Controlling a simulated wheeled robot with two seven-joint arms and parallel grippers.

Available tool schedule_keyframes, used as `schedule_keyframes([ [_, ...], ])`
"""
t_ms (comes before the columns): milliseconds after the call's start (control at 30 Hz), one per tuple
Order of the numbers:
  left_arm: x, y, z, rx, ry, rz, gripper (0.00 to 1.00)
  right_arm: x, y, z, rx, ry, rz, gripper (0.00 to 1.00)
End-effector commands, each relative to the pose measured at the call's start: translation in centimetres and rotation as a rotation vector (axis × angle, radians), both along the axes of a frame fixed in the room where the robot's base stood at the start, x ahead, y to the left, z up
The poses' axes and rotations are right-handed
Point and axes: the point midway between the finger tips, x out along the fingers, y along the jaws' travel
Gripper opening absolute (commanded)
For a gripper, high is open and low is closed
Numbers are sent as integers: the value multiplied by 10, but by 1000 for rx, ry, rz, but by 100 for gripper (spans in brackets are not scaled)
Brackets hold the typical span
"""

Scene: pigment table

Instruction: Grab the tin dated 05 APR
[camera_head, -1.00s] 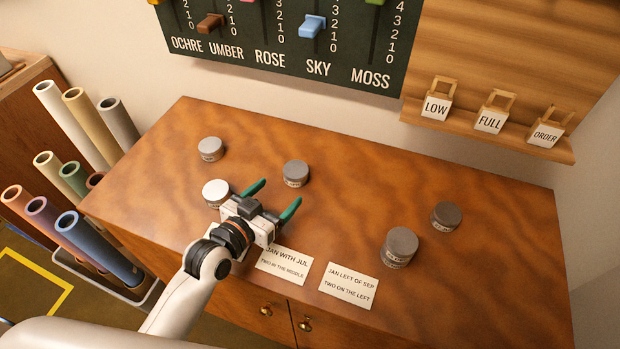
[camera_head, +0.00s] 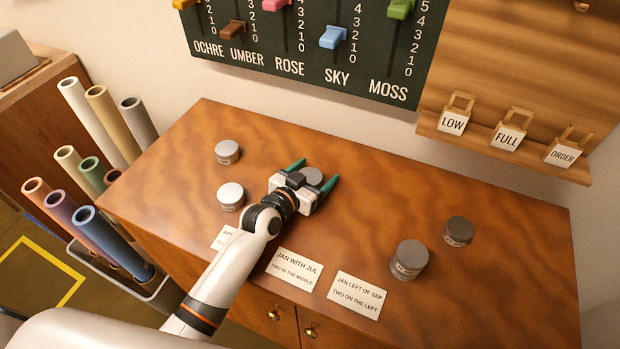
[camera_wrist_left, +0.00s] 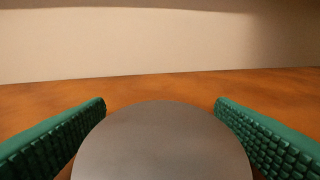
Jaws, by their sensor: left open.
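My left gripper (camera_head: 311,177) is open, with its green fingers around a grey round tin (camera_head: 312,175). In the left wrist view the tin's lid (camera_wrist_left: 162,145) lies between the two open fingers (camera_wrist_left: 160,108), with a small gap at the left and right tips. The tin labels are too small to read, and the label of the tin between my fingers is hidden. My right gripper is out of view.
A third card (camera_head: 224,237) is partly hidden by my arm. The middle right of the table is clear. Paper rolls (camera_head: 110,235) stand at the left.

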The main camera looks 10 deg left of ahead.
Motion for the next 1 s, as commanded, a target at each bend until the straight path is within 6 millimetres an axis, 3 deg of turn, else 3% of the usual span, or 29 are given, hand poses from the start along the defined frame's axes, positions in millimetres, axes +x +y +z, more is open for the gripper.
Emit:
schedule_keyframes([
  [200, 1, -1, -1, 0, 1, 0, 78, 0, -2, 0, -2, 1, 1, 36],
  [500, 0, 0, -1, 1, 1, 0, 31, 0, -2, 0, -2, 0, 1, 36],
  [533, 1, 0, 0, 1, 1, 0, 29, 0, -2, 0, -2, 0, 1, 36],
  [767, 1, 0, 2, 1, 0, 0, 29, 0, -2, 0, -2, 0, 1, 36],
  [867, 1, -1, 12, 0, -2, -1, 29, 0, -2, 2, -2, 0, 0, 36],
  [1000, 1, -1, 39, -1, -5, 0, 29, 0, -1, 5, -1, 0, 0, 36],
])
